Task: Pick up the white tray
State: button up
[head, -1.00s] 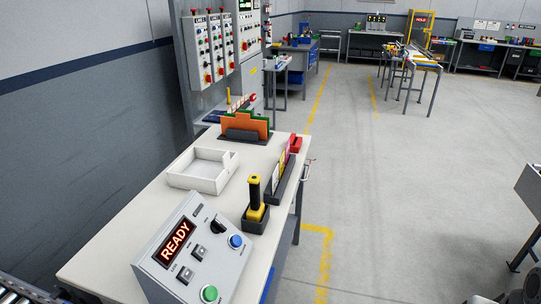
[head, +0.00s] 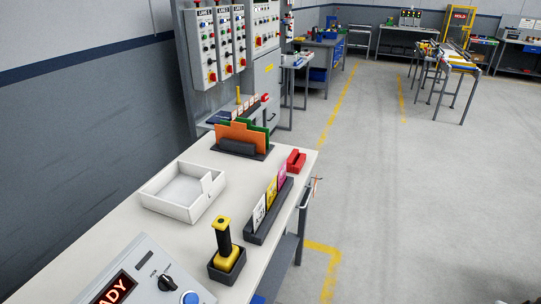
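The white tray (head: 157,206) is a shallow open box with a notch in its wall near the right corner. It sits flat on the light worktop and looks empty. It stands left of a dark card rack and in front of an orange and green file holder. Nothing covers it. My gripper is not in view.
On the worktop (head: 118,228) stand a yellow-black handheld tool in a dark holder (head: 227,262), the card rack (head: 268,212), the file holder (head: 240,140), a red block (head: 296,161) and a grey control box (head: 150,290). Floor to the right is clear.

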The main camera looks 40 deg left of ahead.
aim_at(183, 192)
jog(key=z, duration=0.05)
jog(key=i, duration=2.5)
jog(key=u, duration=1)
jog(key=k, duration=0.1)
jog(key=u, duration=3)
jog(key=i, duration=1)
jog(key=u, duration=0.05)
